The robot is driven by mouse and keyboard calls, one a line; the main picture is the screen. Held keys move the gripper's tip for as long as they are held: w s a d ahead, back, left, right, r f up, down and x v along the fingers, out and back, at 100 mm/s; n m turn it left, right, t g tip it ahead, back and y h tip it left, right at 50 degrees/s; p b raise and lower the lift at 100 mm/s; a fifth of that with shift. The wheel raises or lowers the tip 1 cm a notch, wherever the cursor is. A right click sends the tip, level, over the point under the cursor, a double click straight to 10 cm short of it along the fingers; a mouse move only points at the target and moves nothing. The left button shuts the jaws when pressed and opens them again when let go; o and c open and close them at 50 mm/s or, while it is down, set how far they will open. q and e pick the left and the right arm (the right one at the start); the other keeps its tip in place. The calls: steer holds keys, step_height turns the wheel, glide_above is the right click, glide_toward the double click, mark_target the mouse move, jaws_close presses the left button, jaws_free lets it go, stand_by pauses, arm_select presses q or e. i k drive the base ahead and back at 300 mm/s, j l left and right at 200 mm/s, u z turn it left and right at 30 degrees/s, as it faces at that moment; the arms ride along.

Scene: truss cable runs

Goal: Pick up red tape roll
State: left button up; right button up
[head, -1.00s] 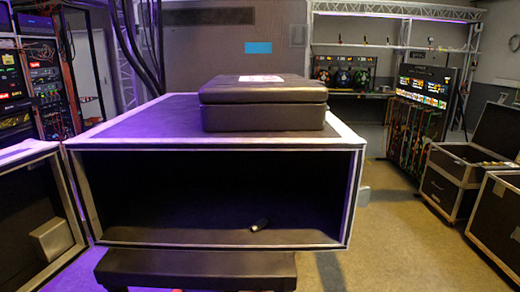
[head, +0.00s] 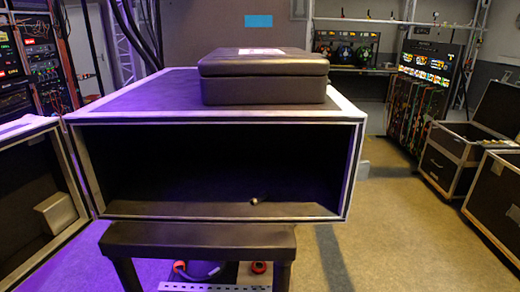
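A small red round object (head: 258,267), which looks like the red tape roll, shows low in the head view under the black stand (head: 197,238). It is small and partly cut off by the stand, so I cannot tell its full shape. A larger red-orange curved piece (head: 181,269) lies to its left, beside a dark looped shape that may be cable. Neither of my grippers is in view.
An open black case (head: 347,180) with metal edges rests on the stand, holding a small dark cylinder (head: 254,201). A closed black box (head: 263,92) sits on top. A perforated metal strip (head: 215,286) lies below. Flight cases (head: 497,200) stand right; floor (head: 390,235) between is clear.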

mark_target(258, 272)
steer(key=l+z, duration=0.1)
steer(key=z, duration=0.2)
steer(key=l+z, duration=0.1)
steer(key=z, duration=0.2)
steer(key=i+l+z, duration=0.25)
steer(key=i+l, duration=0.25)
steer(key=l, duration=0.2)
steer(key=i+l+z, duration=0.25)
steer(key=i+l, duration=0.25)
steer(key=l, duration=0.15)
steer(key=i+u, duration=0.25)
steer(key=i, duration=0.15)
steer(key=i+l+u, duration=0.5)
steer(key=i, duration=0.2)
steer(key=i+u, duration=0.3)
steer(key=u, duration=0.15)
steer(key=i+l+u, duration=0.1)
steer(key=i+u, duration=0.15)
steer(key=u, duration=0.25)
steer(key=i+l+u, duration=0.25)
steer(key=u, duration=0.2)
steer(key=i+l+u, duration=0.25)
steer(key=u, duration=0.2)
steer(key=i+l+u, duration=0.15)
steer(key=l+u, duration=0.3)
